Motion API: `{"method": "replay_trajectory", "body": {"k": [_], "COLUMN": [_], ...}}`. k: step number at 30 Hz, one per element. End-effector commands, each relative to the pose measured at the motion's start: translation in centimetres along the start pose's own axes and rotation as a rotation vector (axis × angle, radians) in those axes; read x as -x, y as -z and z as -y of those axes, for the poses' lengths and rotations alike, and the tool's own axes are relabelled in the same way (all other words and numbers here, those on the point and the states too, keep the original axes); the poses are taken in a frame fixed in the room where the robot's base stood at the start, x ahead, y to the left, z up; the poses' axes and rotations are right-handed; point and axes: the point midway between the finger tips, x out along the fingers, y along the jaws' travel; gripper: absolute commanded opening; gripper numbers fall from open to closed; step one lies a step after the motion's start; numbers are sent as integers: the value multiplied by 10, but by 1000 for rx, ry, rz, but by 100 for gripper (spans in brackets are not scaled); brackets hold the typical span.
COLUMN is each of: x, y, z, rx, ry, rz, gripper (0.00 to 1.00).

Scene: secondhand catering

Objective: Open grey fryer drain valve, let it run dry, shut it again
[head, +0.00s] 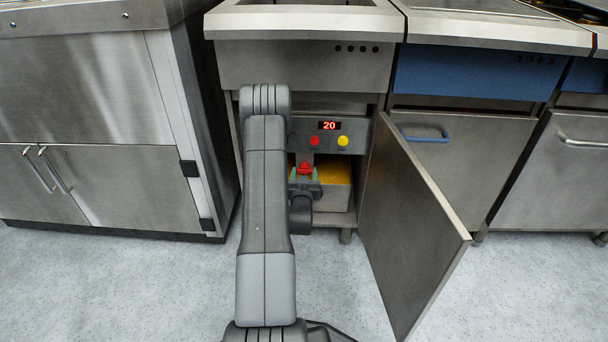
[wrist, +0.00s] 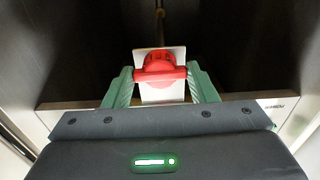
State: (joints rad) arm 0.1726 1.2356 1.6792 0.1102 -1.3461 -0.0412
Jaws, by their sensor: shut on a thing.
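The grey fryer (head: 306,64) stands in the middle of the head view with its cabinet door (head: 415,230) swung open to the right. Inside is a red valve handle (head: 305,168), which also shows in the wrist view (wrist: 160,72) with its bar lying crosswise in front of a pale plate. My gripper (wrist: 160,88) has its green fingers at both ends of the red bar and is shut on it. Below and behind, a metal bin (head: 336,190) shows an orange-yellow surface. My arm hides the left part of the cabinet. The valve outlet is hidden.
A panel (head: 330,134) above the valve carries a red display reading 20, a red button and a yellow button. A steel cabinet (head: 95,130) stands close on the left. A blue-fronted unit (head: 470,75) stands right. The floor in front is clear.

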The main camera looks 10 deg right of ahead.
Motion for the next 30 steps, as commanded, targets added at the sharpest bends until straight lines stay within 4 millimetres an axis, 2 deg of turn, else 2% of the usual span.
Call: {"method": "replay_trajectory", "body": {"k": [2,3,5,6,14,17,20,30], "x": [0,0,0,0,1,7,21,98], "y": [-1,-1,-1,-1,0,0,1,0], "z": [0,0,0,0,0,0,0,0], "rx": [1,1,1,0,-1,-1,-1,1], "ry": [0,0,0,0,0,0,0,1], "rz": [2,2,2,2,1,2,5,8], "gripper": [29,60,71,74,74,74,74,74]}}
